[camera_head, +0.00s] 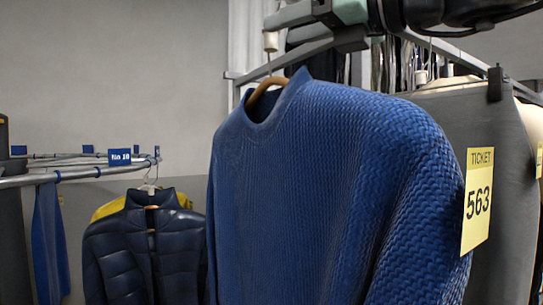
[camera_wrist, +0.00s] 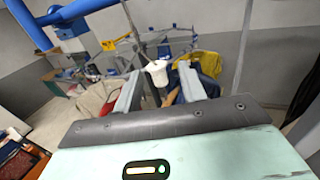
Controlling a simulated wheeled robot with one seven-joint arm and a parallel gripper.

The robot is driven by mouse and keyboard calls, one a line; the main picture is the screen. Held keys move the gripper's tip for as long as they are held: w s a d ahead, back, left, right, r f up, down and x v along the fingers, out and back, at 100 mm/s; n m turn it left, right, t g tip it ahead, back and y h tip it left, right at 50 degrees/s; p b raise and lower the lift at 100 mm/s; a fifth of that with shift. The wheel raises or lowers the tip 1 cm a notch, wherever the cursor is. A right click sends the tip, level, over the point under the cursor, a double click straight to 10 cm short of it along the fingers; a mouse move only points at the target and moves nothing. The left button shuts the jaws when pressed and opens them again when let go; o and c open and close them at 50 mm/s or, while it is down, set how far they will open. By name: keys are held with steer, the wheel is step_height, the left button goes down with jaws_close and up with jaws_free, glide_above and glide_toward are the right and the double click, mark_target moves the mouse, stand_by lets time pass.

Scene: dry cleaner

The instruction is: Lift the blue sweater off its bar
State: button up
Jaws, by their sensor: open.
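The blue sweater (camera_head: 310,190) hangs upright on a wooden hanger (camera_head: 266,90) and fills the middle of the head view. A white collar (camera_head: 271,41) sits on the hanger's stem above it. My gripper (camera_head: 277,45) reaches in from the upper right at the height of this collar. In the wrist view my gripper (camera_wrist: 158,88) is open, and the white collar (camera_wrist: 157,72) shows between its two grey fingers, with no clear contact. The sweater's bar is partly hidden behind my gripper, and I cannot tell how the hook meets it.
A grey garment (camera_head: 505,150) hangs close on the right. A yellow ticket marked 563 (camera_head: 477,200) is at the sweater's right edge. A dark puffer jacket (camera_head: 145,250) hangs at the left below a metal rail (camera_head: 85,173). Open space lies between that rail and the sweater.

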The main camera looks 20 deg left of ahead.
steer(key=p+x, duration=0.1)
steer(key=x, duration=0.3)
steer(key=shift+s, duration=0.15)
steer(key=c, duration=0.8)
jaws_close()
steer(key=shift+r, duration=0.15)
